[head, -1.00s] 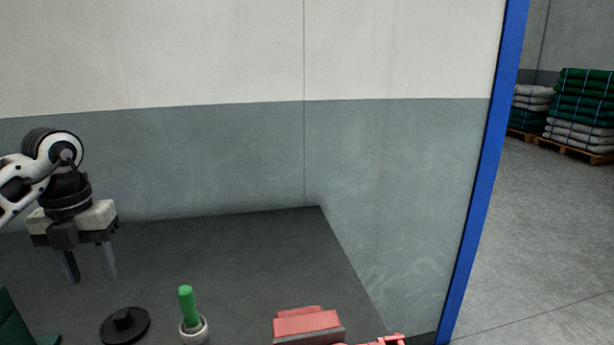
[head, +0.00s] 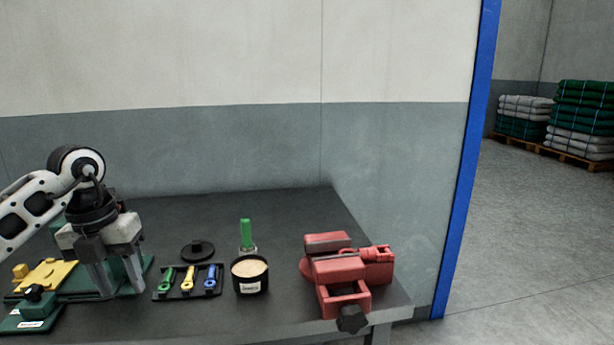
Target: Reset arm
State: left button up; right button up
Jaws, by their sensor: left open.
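My left gripper (head: 121,279) comes in from the left, pointing down with its two grey fingers apart and nothing between them. It is above or in front of a green base plate (head: 80,291) at the left of the dark table (head: 290,210); I cannot tell whether it touches the plate. My right gripper is not in view.
Right of my gripper are a black tray (head: 187,294) with green, yellow and blue tools, a black disc (head: 197,250), a green-handled item (head: 246,236) and a black tub (head: 250,276). A red vice (head: 337,270) stands at the right edge. A wall (head: 200,140) rises behind.

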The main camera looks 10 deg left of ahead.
pick_arm(q)
jog(key=d+f+m+h, duration=0.1)
jog(key=d+f+h, duration=0.3)
jog(key=d, duration=0.5)
jog(key=d+f+m+h, duration=0.2)
jog(key=d+f+h, duration=0.15)
jog(key=d, duration=0.55)
jog(key=s+d+r+n+t+h, duration=0.1)
jog(key=s+d+n+t+h, duration=0.15)
jog(key=d+h, duration=0.3)
jog(key=s+d+r+n+t+h, duration=0.1)
jog(key=d+r+n+t+h, duration=0.1)
jog(key=d+n+h, duration=0.3)
jog(key=a+f+n+t+y, duration=0.4)
jog(key=f+n+t+y, duration=0.55)
jog(key=n, duration=0.85)
jog(key=s+a+f+n+g+y, duration=0.3)
jog(key=s+f+n+y, duration=0.3)
jog(key=s+f, duration=0.6)
notch_tip(320, 180, down, 3)
jog(key=shift+a+r+n+g, duration=0.2)
jog(key=shift+n+g, duration=0.3)
jog(key=shift+n, duration=0.65)
